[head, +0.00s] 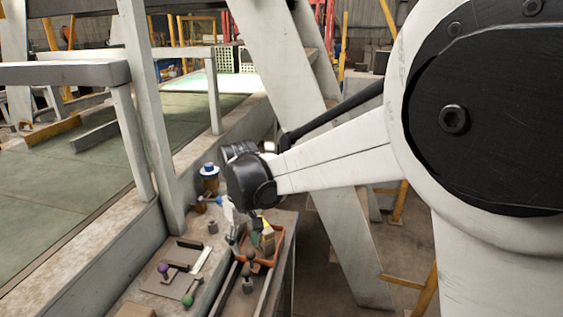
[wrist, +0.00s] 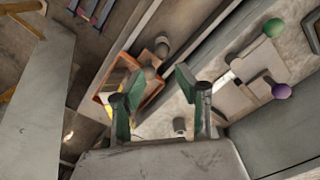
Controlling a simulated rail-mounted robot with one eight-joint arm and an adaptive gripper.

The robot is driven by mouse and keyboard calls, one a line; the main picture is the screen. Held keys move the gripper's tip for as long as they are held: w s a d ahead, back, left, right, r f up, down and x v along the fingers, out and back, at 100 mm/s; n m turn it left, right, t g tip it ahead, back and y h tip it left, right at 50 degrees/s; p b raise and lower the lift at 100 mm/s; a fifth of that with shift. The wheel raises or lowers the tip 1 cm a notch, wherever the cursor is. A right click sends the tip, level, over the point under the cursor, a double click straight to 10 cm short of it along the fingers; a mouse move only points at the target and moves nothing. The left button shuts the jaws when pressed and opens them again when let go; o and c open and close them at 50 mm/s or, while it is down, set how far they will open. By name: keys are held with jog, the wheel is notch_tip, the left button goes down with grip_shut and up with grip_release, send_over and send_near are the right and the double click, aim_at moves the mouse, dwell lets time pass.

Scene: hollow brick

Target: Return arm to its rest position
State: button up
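My white arm reaches in from the right in the head view and ends over the bench by the orange tray. In the wrist view my gripper (wrist: 155,90) has its two green-padded fingers spread apart, with nothing between them. It hangs above the bench, beside the orange tray (wrist: 155,96). In the head view the gripper's fingers are small and partly hidden by the dark wrist joint.
The orange tray (head: 279,248) holds small blocks. A board nearby carries a purple ball (head: 163,268) and a green ball (head: 187,300). A blue-capped bottle (head: 209,178) stands behind my wrist. White slanted beams (head: 290,110) stand close behind my arm.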

jog(key=s+d+r+m+t, duration=0.1)
jog(key=s+d+r, duration=0.15)
jog(key=d, duration=0.45)
jog(key=s+d+r+m+t, duration=0.1)
jog(key=s+d+r+m, duration=0.1)
jog(key=d+r, duration=0.3)
jog(key=s+d+r+m+t, duration=0.1)
jog(key=s+d+r, duration=0.15)
jog(key=d, duration=0.55)
jog(key=s+d+m+t, duration=0.4)
jog(key=s+d, duration=0.8)
jog(key=d, duration=0.1)
jog(key=shift+d+f, duration=0.3)
jog(key=shift+d, duration=0.1)
